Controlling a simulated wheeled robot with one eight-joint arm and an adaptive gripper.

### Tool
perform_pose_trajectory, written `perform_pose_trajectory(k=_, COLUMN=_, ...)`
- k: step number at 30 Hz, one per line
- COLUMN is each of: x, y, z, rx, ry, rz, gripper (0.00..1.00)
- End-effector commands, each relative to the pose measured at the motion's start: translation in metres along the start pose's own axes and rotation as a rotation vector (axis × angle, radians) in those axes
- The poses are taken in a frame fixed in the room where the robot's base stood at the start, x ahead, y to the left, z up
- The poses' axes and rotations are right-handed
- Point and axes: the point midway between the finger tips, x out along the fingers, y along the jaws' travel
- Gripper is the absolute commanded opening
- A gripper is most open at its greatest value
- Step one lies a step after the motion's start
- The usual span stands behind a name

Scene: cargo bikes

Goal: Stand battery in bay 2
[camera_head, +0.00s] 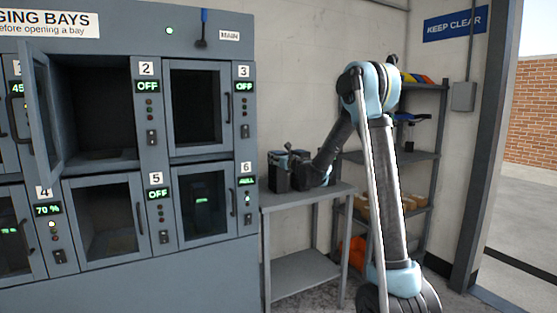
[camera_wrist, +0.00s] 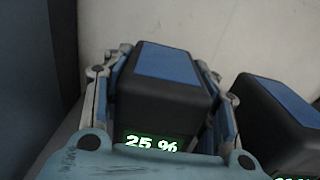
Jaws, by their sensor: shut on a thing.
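A black battery with a blue top and a "25 %" display (camera_wrist: 160,95) sits between the fingers of my gripper (camera_wrist: 160,70), which is shut on it. In the head view my gripper (camera_head: 301,165) is at the grey side table beside the bays, partly hidden by my arm. I cannot tell whether the held battery touches the tabletop. Bay 2 (camera_head: 95,105) has its door (camera_head: 42,105) swung open to the left. It looks empty, and its display (camera_head: 147,86) reads OFF.
A second battery (camera_wrist: 280,110) stands close to the right of the held one. The side table (camera_head: 335,190) adjoins the bay cabinet (camera_head: 150,285). Bay 3 (camera_head: 195,110) and bay 5 (camera_head: 105,220) are shut. A shelf rack (camera_head: 425,155) stands behind my arm.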

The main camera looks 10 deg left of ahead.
Motion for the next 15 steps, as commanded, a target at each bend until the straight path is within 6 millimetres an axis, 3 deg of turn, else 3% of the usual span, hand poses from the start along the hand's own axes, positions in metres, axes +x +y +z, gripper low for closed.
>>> perform_pose_trajectory(k=2, x=0.0002, y=0.0001, z=-0.0001, rx=0.001, ry=0.0, rz=0.0, gripper=0.0)
perform_pose_trajectory(k=3, x=0.0004, y=0.0001, z=-0.0011, rx=0.0, ry=0.0, rz=0.0, gripper=0.6)
perform_pose_trajectory(k=5, x=0.0004, y=0.0001, z=-0.001, rx=0.0, ry=0.0, rz=0.0, gripper=0.74)
perform_pose_trajectory(k=15, x=0.0003, y=0.0003, z=-0.0003, rx=0.0, ry=0.0, rz=0.0, gripper=0.74)
